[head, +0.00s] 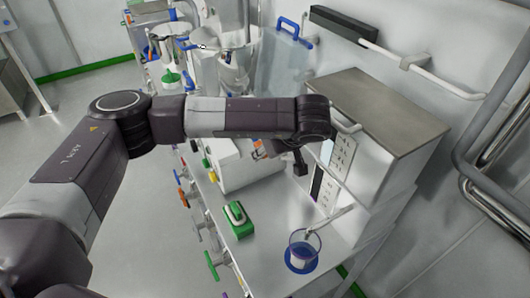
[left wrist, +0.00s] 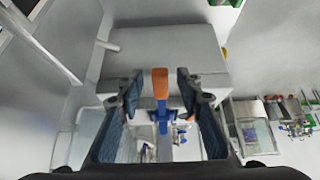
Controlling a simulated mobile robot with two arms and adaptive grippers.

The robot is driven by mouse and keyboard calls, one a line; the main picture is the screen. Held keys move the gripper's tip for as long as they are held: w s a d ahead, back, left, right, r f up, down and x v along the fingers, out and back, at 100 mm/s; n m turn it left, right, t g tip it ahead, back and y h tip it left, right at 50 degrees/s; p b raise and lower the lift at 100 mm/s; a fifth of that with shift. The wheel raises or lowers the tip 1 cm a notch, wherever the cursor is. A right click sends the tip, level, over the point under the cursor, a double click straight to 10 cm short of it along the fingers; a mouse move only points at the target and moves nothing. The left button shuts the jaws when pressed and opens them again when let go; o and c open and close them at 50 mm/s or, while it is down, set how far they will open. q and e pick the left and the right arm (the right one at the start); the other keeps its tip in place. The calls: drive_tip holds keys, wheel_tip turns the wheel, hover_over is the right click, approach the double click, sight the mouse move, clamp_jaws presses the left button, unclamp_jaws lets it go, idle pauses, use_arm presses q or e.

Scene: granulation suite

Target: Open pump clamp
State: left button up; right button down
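The pump is a white box (head: 236,168) on the steel bench, partly hidden under my left arm in the head view. An orange lever (left wrist: 160,82) with a blue lower part (left wrist: 162,115), seemingly the pump clamp, stands upright in the left wrist view. My left gripper (left wrist: 158,88) is open, with one finger on each side of the lever and a visible gap to both. My right gripper is in neither view.
A large steel-topped cabinet (head: 380,105) stands just right of my left wrist. Glass vessels (head: 235,65) stand behind my arm. Coloured valve handles line the bench's left edge.

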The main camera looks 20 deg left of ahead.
use_arm(q)
drive_tip(key=v, duration=1)
drive_tip(key=shift+c, duration=0.5)
